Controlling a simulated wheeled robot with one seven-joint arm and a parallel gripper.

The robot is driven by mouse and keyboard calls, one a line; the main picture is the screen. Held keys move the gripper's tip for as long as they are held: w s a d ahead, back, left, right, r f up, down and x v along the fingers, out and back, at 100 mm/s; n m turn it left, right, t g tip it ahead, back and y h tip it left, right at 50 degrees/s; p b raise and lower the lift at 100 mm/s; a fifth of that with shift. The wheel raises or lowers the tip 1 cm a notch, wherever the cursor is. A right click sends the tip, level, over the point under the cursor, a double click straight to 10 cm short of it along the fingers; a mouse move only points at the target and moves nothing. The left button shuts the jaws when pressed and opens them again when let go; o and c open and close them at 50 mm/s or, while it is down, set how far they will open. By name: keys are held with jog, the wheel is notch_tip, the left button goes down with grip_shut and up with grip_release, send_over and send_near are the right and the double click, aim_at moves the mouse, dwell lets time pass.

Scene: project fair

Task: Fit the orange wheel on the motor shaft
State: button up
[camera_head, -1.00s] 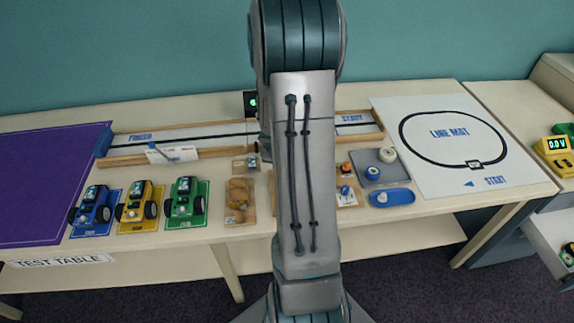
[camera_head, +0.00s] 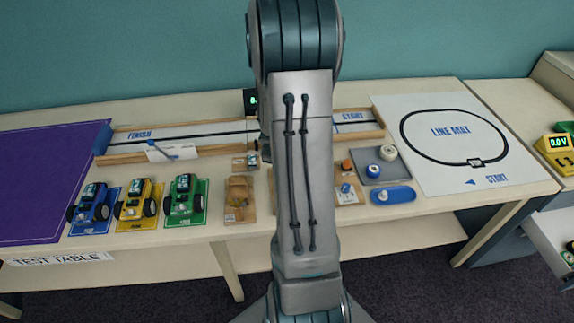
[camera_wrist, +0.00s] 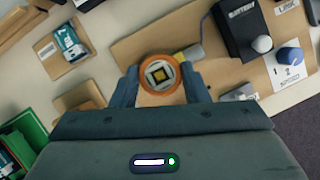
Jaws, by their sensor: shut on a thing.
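The orange wheel (camera_wrist: 146,84) is between the two fingers of my gripper (camera_wrist: 161,88) in the wrist view. It shows as an orange ring with a pale, dark and yellow square centre. A yellow part (camera_wrist: 190,53), perhaps of the motor, shows just beyond it on a wooden board (camera_wrist: 140,43). The motor shaft cannot be made out, and I cannot tell whether the wheel touches it. In the head view my arm hides my gripper and the wheel.
A black battery box (camera_wrist: 238,28) and a blue knob (camera_wrist: 290,54) stand at the upper right of the wrist view. In the head view, three toy cars, blue (camera_head: 92,205), yellow (camera_head: 138,201) and green (camera_head: 184,197), stand left of a small wooden tray (camera_head: 240,216).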

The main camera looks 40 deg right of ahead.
dwell(0.3)
jog(key=o, duration=1.4)
jog(key=shift+o, duration=0.2)
jog(key=shift+r+p, duration=3.85)
jog(key=shift+p, duration=0.15)
